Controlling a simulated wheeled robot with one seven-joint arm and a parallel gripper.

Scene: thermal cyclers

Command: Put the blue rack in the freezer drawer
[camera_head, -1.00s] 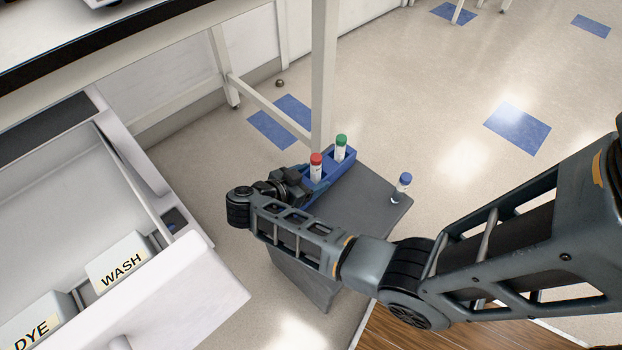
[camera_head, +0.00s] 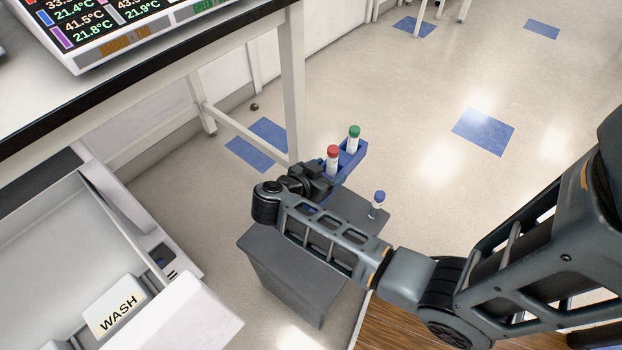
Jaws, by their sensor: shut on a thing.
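The blue rack (camera_head: 346,168) holds a red-capped tube (camera_head: 333,160) and a green-capped tube (camera_head: 353,139), both upright. My gripper (camera_head: 318,182) is shut on the near end of the rack; its fingertips are partly hidden by the wrist. The rack appears raised, with its far end past the edge of the grey stand (camera_head: 290,250). The open white freezer drawer (camera_head: 45,225) is at the lower left. A box labelled WASH (camera_head: 115,305) sits inside it, and the far part of the drawer looks empty.
A blue-capped tube (camera_head: 377,204) stands on the grey stand's right corner. A white bench leg (camera_head: 292,85) rises just behind the rack. A display unit (camera_head: 130,25) sits on the bench at the upper left. Open floor lies to the right.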

